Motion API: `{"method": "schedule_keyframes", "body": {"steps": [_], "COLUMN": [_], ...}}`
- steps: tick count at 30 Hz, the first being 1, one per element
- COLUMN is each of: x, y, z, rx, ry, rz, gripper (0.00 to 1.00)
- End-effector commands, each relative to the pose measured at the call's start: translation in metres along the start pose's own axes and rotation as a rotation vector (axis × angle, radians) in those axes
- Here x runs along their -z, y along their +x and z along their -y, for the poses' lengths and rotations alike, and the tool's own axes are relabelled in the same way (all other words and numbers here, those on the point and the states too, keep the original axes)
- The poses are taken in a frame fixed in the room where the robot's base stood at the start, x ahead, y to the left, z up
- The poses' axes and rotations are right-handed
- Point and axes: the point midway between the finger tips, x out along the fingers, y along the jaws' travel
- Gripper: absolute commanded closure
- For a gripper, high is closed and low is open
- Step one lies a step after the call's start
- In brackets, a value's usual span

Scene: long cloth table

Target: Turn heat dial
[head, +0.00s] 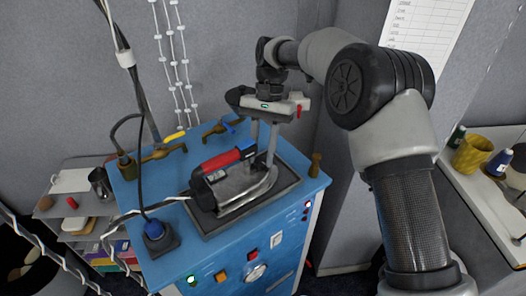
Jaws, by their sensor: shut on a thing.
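A steam iron (238,184) with a red handle (221,159) and a dark rear housing lies on a dark tray (291,191) on top of a blue cabinet. Its metal nose points to the upper right. My gripper (264,160) reaches straight down at the front end of the handle. Its two grey fingers are shut on a small part there, which appears to be the heat dial. The fingers mostly hide that part, so its marking and setting cannot be read. A small blue piece (246,151) shows beside the fingers.
The blue cabinet (170,262) has buttons and a white round gauge (257,272) on its front. A blue-capped plug (155,229) and cables lie at left. A brass peg (315,165) stands at right.

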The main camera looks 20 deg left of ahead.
Motion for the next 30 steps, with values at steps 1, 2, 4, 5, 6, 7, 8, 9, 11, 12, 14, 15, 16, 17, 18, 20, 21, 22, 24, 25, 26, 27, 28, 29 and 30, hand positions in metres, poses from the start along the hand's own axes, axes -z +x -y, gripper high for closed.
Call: {"method": "schedule_keyframes", "body": {"steps": [1, 2, 4, 5, 6, 7, 8, 9, 11, 12, 14, 15, 16, 17, 18, 20, 21, 22, 24, 25, 26, 27, 28, 29, 30], "x": [0.0, 0.0002, 0.0001, -0.0001, -0.0002, -0.0002, -0.0003, -0.0004, -0.0004, -0.0004, -0.0006, -0.0006, -0.0006, -0.0006, -0.0006, -0.0006, -0.0006, -0.0006, -0.0006, -0.0006, -0.0006, -0.0006, -0.0006, -0.0005, -0.0005], "y": [0.0001, 0.0, 0.0003, 0.0002, -0.0001, -0.0001, -0.0001, -0.0001, -0.0002, -0.0002, -0.0001, 0.0, 0.0, 0.0, 0.0, 0.0001, 0.0001, 0.0001, 0.0001, 0.0, 0.0, 0.0, 0.0, 0.0, 0.0], "z": [0.0015, 0.0016, 0.0022, 0.0023, 0.0027, 0.0031, 0.0033, 0.0033, 0.0032, 0.0034, 0.0039, 0.0041, 0.0042, 0.0042, 0.0042, 0.0042, 0.0042, 0.0041, 0.0041, 0.0041, 0.0041, 0.0041, 0.0041, 0.0041, 0.0041], "rx": [-0.017, -0.026, -0.046, -0.055, -0.066, -0.073, -0.08, -0.089, -0.101, -0.108, -0.116, -0.121, -0.125, -0.128, -0.132, -0.136, -0.138, -0.139, -0.141, -0.141, -0.141, -0.141, -0.141, -0.141, -0.141], "ry": [-0.039, -0.061, -0.112, -0.132, -0.158, -0.177, -0.193, -0.215, -0.243, -0.26, -0.282, -0.294, -0.302, -0.31, -0.319, -0.327, -0.332, -0.335, -0.339, -0.34, -0.341, -0.341, -0.341, -0.341, -0.341], "rz": [-0.002, -0.003, -0.004, -0.004, -0.006, -0.006, -0.007, -0.007, -0.007, -0.008, -0.008, -0.009, -0.009, -0.009, -0.01, -0.01, -0.01, -0.01, -0.01, -0.01, -0.01, -0.01, -0.01, -0.01, -0.01], "gripper": [0.96, 0.96, 0.96, 0.96, 0.96, 0.96, 0.96, 0.96, 0.96, 0.96, 0.96, 0.96, 0.96, 0.96, 0.96, 0.96, 0.96, 0.96, 0.96, 0.96, 0.96, 0.96, 0.96, 0.96, 0.96]}}
